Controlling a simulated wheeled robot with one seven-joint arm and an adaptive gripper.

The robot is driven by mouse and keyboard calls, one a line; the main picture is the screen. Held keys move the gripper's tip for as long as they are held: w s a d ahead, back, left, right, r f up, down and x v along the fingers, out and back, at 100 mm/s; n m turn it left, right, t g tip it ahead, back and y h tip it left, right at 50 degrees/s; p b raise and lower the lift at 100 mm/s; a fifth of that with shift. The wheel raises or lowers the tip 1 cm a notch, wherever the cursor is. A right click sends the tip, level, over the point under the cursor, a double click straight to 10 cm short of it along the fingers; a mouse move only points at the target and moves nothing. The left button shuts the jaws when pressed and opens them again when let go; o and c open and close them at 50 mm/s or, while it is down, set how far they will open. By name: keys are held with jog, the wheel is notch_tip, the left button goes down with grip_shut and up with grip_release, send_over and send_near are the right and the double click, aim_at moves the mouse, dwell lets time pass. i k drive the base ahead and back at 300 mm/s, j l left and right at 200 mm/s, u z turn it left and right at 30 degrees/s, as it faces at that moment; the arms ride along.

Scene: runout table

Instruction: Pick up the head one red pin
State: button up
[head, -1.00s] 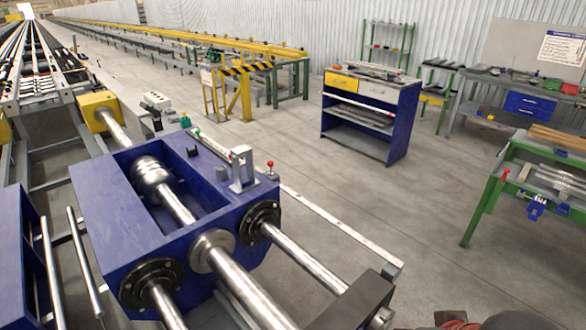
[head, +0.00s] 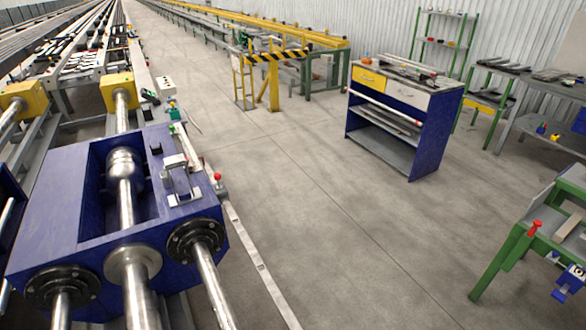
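A red-knobbed pin (head: 217,178) stands upright at the right edge of the blue machine head (head: 60,228), on the left of the head view. Its lower part is small and light coloured. I cannot tell from the picture which one carries the name head one. My gripper is not in view.
Thick steel bars (head: 215,285) run from the machine head toward me, with a long pale rail beside them. A blue cabinet (head: 432,140) stands at the back right and a green bench (head: 505,262) at the right. The concrete floor (head: 345,235) between is clear.

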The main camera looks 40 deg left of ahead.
aim_at(217, 176)
jog(key=i+l+u, duration=0.15)
jog(key=i, duration=0.25)
jog(key=i+u, duration=0.15)
jog(key=i, duration=0.3)
jog(key=i+l+u, duration=0.15)
jog(key=i, duration=0.25)
jog(key=i+j+u, duration=0.25)
jog(key=i+u, duration=0.25)
jog(key=i+j+u, duration=0.15)
jog(key=i+u, duration=0.65)
jog(key=u, duration=0.15)
jog(key=i+l+u, duration=0.25)
jog(key=i+u, duration=0.5)
jog(key=u, duration=0.15)
jog(key=i+u, duration=0.4)
jog(key=i+l+u, duration=0.1)
jog(key=u, duration=0.35)
jog(key=i+l+u, duration=0.4)
jog(key=j, duration=0.1)
